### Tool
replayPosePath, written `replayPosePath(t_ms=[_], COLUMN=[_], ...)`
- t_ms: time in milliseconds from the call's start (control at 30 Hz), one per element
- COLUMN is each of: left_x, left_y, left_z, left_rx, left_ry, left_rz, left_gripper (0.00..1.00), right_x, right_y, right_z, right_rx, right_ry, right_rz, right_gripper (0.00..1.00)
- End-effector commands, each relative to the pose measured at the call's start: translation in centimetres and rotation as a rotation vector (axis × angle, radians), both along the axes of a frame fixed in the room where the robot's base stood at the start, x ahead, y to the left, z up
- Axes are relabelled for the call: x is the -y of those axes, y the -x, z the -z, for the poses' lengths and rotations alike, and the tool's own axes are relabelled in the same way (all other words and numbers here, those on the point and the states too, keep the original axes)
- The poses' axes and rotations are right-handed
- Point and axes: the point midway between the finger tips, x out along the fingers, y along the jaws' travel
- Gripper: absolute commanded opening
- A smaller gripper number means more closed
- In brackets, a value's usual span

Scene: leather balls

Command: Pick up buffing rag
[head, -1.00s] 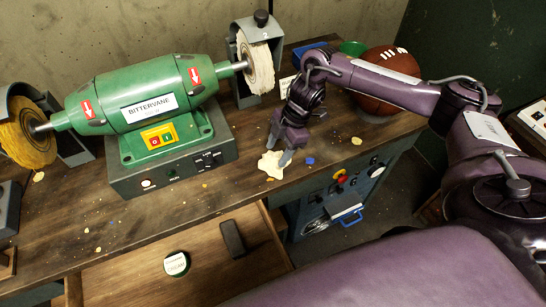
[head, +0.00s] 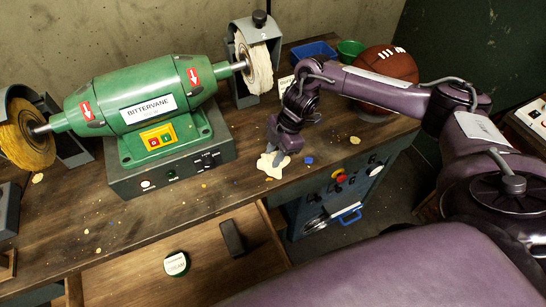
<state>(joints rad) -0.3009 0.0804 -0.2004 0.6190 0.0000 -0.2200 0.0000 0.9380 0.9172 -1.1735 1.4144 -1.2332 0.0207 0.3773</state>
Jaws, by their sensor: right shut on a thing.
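The buffing rag (head: 270,168) is a cream, irregular flat cloth on the wooden workbench, right of the green buffing machine. My right gripper (head: 278,156) points down at it, with its fingertips at the rag's upper right part. The fingers look close together on the cloth and hide a little of it. Most of the rag still appears to lie on the bench top. My left gripper is not in view.
The green buffing machine (head: 148,103) with a white wheel (head: 259,68) stands left of my gripper. An open drawer (head: 120,285) holds a round tin (head: 177,264) and a dark block (head: 232,238).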

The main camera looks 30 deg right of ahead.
Motion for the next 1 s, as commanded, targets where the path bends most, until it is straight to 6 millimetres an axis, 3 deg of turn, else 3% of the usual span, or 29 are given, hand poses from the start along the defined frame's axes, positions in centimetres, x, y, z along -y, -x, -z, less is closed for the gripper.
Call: replayPosePath(t_ms=[167, 367, 567, 700, 1000], left_x=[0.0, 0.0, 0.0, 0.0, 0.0], left_y=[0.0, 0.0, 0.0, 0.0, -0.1], left_z=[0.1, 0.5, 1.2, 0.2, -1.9], left_rx=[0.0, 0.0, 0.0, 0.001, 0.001], left_ry=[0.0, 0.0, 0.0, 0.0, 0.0], left_rz=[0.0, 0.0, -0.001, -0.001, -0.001], left_gripper=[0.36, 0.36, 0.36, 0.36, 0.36], right_x=[0.0, 0.0, 0.0, 0.1, 0.1], right_y=[-0.1, -0.1, -0.2, -0.2, -0.2], right_z=[-0.6, -3.1, -8.0, -12.1, -18.5], right_rx=[0.002, 0.005, 0.007, 0.007, 0.007], right_ry=[-0.001, 0.0, -0.001, 0.002, 0.002], right_rz=[0.0, -0.001, -0.002, -0.001, 0.0], right_gripper=[0.05, 0.05, 0.05, 0.05, 0.05])
